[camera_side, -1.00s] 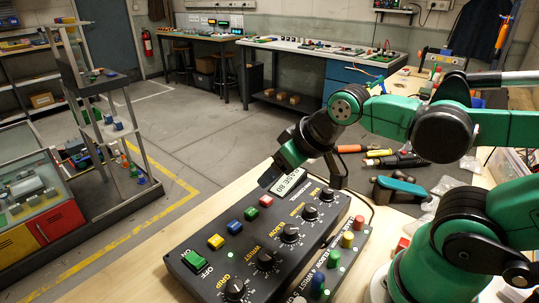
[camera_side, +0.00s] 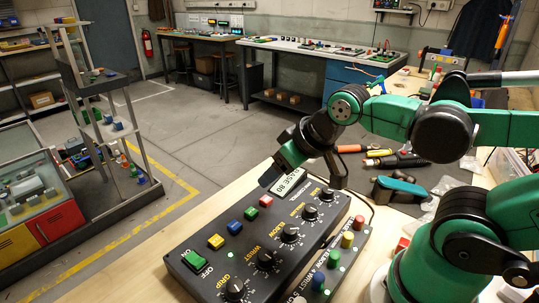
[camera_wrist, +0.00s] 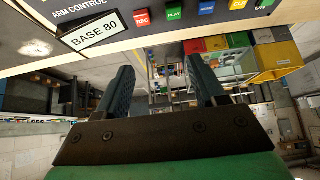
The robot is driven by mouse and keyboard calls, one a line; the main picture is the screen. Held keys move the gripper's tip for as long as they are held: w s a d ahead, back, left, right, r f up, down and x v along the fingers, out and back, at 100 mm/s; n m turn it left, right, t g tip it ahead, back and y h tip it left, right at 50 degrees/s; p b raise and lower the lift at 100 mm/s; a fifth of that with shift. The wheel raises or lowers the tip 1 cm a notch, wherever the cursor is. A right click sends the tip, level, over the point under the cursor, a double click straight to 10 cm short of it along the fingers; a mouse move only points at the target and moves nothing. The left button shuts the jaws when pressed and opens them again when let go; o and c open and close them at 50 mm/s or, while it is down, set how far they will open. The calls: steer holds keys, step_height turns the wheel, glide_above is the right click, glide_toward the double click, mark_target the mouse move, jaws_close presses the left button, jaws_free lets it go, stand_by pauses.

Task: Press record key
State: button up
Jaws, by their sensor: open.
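The record key is the small red key (camera_side: 266,200) on the black control box (camera_side: 300,238), near the display that reads BASE 80. In the wrist view the red key (camera_wrist: 143,17), marked REC, shows at the top. My gripper (camera_side: 270,177) is above the box's far edge, close to the display and the red key, and apart from the key. In the wrist view my gripper (camera_wrist: 163,78) has its two dark fingers well apart, with nothing between them. The red key lies beyond the left finger in that view.
Beside the red key are a green PLAY key (camera_side: 249,213), a blue key (camera_side: 234,226) and a yellow key (camera_side: 215,241). A green on/off switch (camera_side: 195,259) sits at the row's end. Several knobs stand on the box. A second panel (camera_side: 349,262) with coloured buttons lies alongside.

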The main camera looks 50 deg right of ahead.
jaws_close()
stand_by(1.5)
